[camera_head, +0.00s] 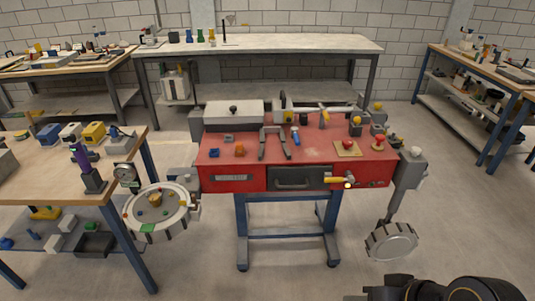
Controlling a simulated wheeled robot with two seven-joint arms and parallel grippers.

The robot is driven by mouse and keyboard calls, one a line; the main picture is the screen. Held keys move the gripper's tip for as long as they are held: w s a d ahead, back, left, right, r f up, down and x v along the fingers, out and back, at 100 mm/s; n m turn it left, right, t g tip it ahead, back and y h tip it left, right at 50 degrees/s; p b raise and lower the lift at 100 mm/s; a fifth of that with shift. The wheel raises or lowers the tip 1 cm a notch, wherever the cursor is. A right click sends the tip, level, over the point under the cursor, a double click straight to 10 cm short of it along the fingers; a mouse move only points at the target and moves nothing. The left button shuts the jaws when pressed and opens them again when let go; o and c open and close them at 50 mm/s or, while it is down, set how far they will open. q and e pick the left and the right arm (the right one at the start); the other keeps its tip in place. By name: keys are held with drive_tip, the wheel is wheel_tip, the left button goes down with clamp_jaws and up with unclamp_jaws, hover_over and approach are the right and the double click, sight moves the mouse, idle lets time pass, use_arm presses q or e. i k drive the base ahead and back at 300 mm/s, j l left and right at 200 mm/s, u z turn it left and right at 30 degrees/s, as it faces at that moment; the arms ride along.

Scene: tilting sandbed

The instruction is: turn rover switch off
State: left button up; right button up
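I cannot make out a rover or say which control is its switch. A red workbench (230,180) stands in the middle with several small parts on top. On its front is a yellow lever (337,180) with a bright spot at its right end, and small dark knobs (375,184) sit to the right of it. A tan board (347,149) with a red knob lies on the right of the top. A dark part of my own arm shows at the bottom right edge. No gripper fingers show, and nothing of mine touches the bench.
A wooden table (30,175) with a purple device (82,160) stands at left. A round tray (158,208) is beside the bench's left side, and a grey round disc (391,241) hangs low at right. A long table (270,43) stands behind. The floor in front is clear.

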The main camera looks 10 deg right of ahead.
sight(347, 143)
drive_tip(key=i+l+u, duration=0.15)
drive_tip(key=i+l, duration=0.55)
drive_tip(key=i+l+u, duration=0.15)
drive_tip(key=i+l, duration=0.55)
drive_tip(key=l, duration=0.1)
